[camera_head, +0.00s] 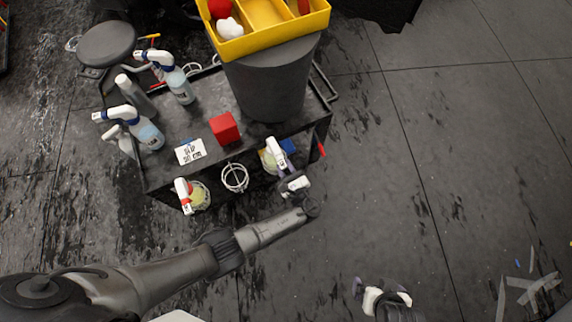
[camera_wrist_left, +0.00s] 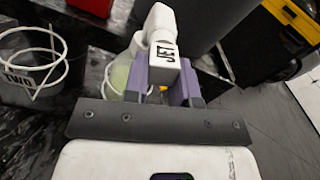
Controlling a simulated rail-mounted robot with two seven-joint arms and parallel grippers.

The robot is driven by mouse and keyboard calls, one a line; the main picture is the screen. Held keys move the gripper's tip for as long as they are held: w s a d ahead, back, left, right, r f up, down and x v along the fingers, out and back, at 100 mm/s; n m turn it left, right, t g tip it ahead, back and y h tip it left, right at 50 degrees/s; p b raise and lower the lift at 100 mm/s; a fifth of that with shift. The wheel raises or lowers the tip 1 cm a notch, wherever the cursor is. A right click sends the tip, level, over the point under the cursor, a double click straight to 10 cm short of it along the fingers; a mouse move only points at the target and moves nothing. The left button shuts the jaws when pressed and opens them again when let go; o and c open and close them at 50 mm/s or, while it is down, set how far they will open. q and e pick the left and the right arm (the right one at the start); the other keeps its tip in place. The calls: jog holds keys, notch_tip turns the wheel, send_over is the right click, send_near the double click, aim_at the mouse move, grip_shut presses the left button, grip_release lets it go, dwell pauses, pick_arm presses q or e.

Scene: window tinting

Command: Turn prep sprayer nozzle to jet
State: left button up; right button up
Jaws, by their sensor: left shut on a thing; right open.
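A sprayer with a white head and pale yellow-green bottle (camera_head: 272,158) sits at the cart's front edge, partly hidden by my left gripper. In the left wrist view, its white nozzle (camera_wrist_left: 163,54) carries the word JET, turned sideways, on the face towards the camera. My left gripper (camera_head: 285,172) is shut on the nozzle, with its purple fingers (camera_wrist_left: 162,82) on either side of it. My right gripper (camera_head: 382,296) is open and empty, low over the floor and away from the cart.
A similar sprayer (camera_head: 184,193) hangs in a front ring beside an empty white wire ring (camera_head: 234,177). Spray bottles (camera_head: 150,134), a red block (camera_head: 224,129), a white card (camera_head: 190,152) and a grey bucket (camera_head: 268,85) under a yellow tray (camera_head: 262,42) crowd the cart. Floor at right is mostly clear.

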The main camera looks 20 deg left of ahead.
pick_arm(q)
jog(key=shift+s+a+m+p, duration=0.1)
jog(key=shift+m+p, duration=0.4)
jog(key=shift+m, duration=1.1)
jog(key=o, duration=0.9)
jog(key=shift+o, duration=0.2)
